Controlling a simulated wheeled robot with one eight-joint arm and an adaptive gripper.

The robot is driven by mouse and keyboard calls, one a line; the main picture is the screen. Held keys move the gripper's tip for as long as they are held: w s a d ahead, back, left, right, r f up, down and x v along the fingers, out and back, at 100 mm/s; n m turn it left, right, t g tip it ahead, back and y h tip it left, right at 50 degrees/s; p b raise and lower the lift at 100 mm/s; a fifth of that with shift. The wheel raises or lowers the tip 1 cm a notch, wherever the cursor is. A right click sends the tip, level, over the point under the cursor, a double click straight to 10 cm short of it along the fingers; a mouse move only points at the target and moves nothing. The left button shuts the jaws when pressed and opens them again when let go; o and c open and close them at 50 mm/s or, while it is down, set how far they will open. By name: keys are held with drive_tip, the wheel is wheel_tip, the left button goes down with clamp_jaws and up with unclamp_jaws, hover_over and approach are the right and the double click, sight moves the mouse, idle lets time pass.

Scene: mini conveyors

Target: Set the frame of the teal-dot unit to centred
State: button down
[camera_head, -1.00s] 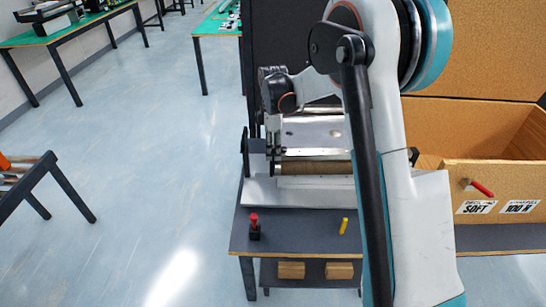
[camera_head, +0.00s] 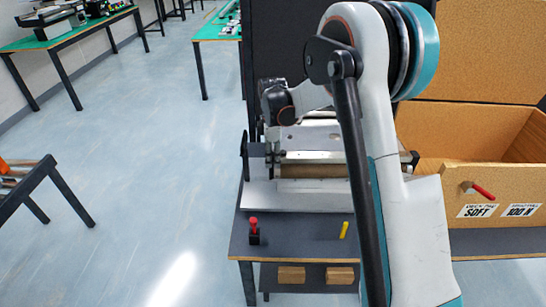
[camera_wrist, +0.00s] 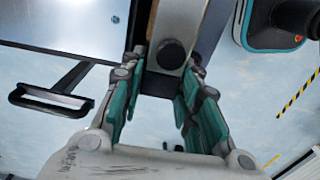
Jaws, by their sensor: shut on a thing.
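The mini conveyor unit (camera_head: 312,197) stands on a dark table, with a brown roller (camera_head: 315,171) along its near side and a light metal frame bar (camera_head: 316,156) above it. I see no teal dot on it. My gripper (camera_head: 273,157) is at the left end of the frame, partly hidden by its own wrist. In the wrist view my gripper (camera_wrist: 165,65) has its teal fingers on both sides of a pale frame end (camera_wrist: 171,28) with a dark round knob (camera_wrist: 171,53), and is shut on it. My arm hides part of the unit's right side.
A red-knobbed black control (camera_head: 253,230) and a yellow peg (camera_head: 344,230) stand at the table's front. Wooden blocks (camera_head: 291,274) lie on the lower shelf. A wooden bin (camera_head: 500,205) with a red handle is at the right.

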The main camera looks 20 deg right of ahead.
drive_tip(key=shift+w+a, duration=0.15)
drive_tip(key=shift+w, duration=0.45)
drive_tip(key=c, duration=1.2)
unclamp_jaws()
wheel_tip(320, 180, up, 12)
